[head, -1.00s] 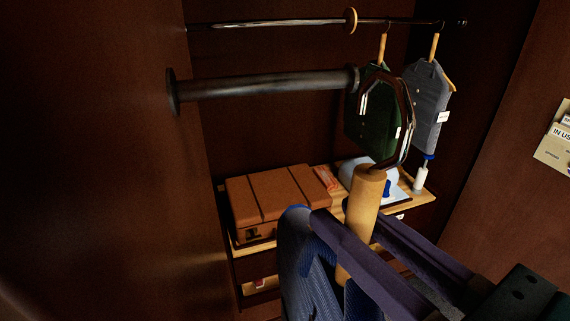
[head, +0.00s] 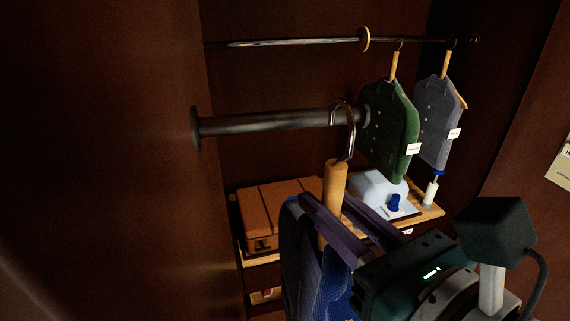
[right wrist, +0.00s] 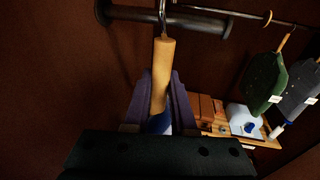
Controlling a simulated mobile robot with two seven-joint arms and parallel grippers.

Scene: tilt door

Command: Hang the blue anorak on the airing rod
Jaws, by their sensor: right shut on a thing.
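My right gripper (head: 338,214) is shut on the wooden neck of a hanger (head: 334,190). The blue anorak (head: 303,255) hangs below it, partly hidden by the gripper; in the right wrist view only a bit of blue (right wrist: 159,123) shows. The airing rod (head: 265,123) is a thick dark bar with a round flange at each end. The hanger's metal hook (head: 350,135) overlaps the rod near its right end in the head view, and its top shows above the rod. I cannot tell whether it rests on it. My left gripper is not in view.
Behind is a thin rail (head: 300,42) with a wooden ring (head: 363,39), a green garment (head: 391,130) and a grey garment (head: 434,120). Below, a shelf holds a brown case (head: 277,210), a pale blue-white object (head: 378,188) and a white bottle (head: 431,192). A dark wall stands left.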

